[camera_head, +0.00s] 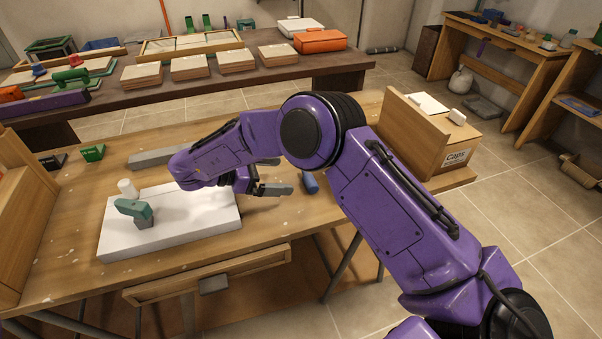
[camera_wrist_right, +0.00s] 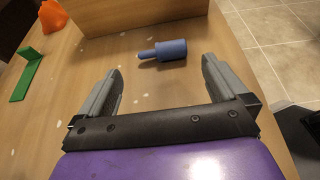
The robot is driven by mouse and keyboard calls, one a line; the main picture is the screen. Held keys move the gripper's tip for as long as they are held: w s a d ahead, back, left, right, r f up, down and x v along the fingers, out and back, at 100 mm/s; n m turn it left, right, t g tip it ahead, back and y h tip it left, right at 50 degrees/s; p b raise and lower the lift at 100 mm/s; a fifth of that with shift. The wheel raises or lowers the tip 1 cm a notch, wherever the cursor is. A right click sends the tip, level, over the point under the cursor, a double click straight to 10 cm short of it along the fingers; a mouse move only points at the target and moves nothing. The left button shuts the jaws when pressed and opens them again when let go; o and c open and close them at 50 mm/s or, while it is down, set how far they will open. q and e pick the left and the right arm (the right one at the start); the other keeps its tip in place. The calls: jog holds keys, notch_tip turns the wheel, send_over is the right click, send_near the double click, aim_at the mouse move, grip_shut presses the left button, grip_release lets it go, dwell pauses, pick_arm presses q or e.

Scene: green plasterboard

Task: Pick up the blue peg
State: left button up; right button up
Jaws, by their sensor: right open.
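The blue peg (camera_wrist_right: 170,50) lies on its side on the wooden table in the right wrist view. It has a thick body and a thinner end that points left. In the head view the peg (camera_head: 310,183) shows just right of my right gripper (camera_head: 272,175), partly behind my arm. My right gripper is open and empty. In the right wrist view its two grey fingers (camera_wrist_right: 163,85) stand apart, and the peg lies beyond the fingertips, between their lines. My left gripper is not in view.
A wooden box labelled "CAPS" (camera_head: 455,155) stands at the table's right end. A white board (camera_head: 190,228) with a green-handled tool (camera_head: 136,212) and a white cylinder (camera_head: 127,188) lies left. A green bracket (camera_wrist_right: 24,76) and an orange object (camera_wrist_right: 55,18) show in the wrist view.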

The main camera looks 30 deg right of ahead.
aim_at(308, 176)
jog(key=p+x, duration=0.2)
jog(key=x, duration=0.7)
jog(key=shift+s+d+r, duration=0.1)
jog(key=shift+d, duration=0.2)
jog(key=shift+a, duration=0.15)
jog(key=shift+c, duration=0.9)
jog(key=c, duration=0.6)
